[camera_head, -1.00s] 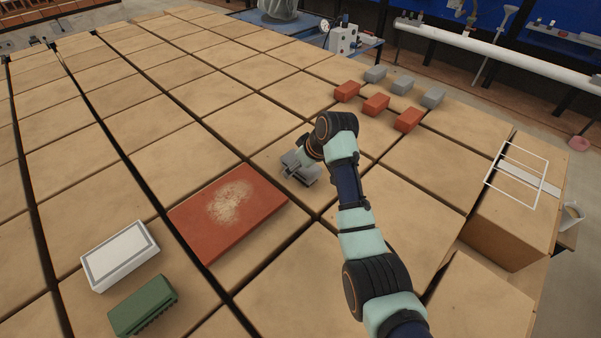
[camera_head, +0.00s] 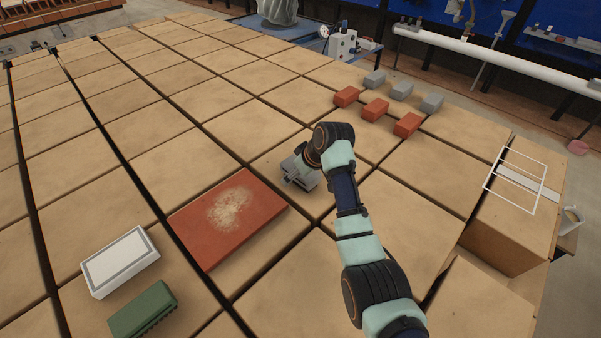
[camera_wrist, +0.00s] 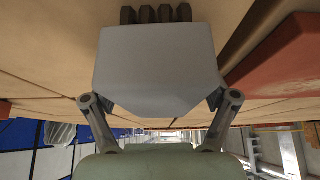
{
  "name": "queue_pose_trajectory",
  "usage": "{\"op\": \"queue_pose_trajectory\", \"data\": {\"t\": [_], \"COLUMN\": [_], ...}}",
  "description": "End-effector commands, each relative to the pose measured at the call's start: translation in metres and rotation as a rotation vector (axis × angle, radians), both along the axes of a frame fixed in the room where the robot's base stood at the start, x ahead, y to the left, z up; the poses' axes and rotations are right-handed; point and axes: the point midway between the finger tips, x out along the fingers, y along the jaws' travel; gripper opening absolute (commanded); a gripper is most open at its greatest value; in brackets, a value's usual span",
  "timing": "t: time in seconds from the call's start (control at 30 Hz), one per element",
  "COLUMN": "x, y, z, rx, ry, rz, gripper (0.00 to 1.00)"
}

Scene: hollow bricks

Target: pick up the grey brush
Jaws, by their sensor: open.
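The grey brush (camera_wrist: 158,65) fills the upper middle of the wrist view as a pale grey block with several dark bristle tufts on its table side. My gripper (camera_wrist: 160,104) is open, with one finger at each side of the block's lower part; I cannot tell whether they touch it. In the head view, my gripper (camera_head: 297,166) is low over the tiled top, just beyond the red slab's upper right corner. The grey brush (camera_head: 305,181) shows there only in part, beneath the gripper and largely hidden by it and my wrist.
A red slab (camera_head: 215,240) with pale dust lies left of the gripper. A white block (camera_head: 120,262) and a green brush (camera_head: 143,310) are lower left. Several red bricks (camera_head: 375,107) and grey bricks (camera_head: 401,90) stand beyond the arm. A white frame (camera_head: 515,180) is right.

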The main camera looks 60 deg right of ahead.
Motion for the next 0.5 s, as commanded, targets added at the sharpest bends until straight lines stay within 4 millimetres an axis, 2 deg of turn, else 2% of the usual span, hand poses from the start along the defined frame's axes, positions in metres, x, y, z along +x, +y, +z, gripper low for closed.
{"op": "queue_pose_trajectory", "data": {"t": [0.23, 0.27, 0.5], "x": [0.0001, 0.0, 0.0], "y": [0.0, 0.0, 0.0], "z": [-0.0005, -0.0004, -0.0004], "rx": [0.0, 0.0, 0.0], "ry": [0.0, 0.0, 0.0], "rz": [0.0, 0.0, 0.0], "gripper": [0.85, 0.82, 0.42]}}
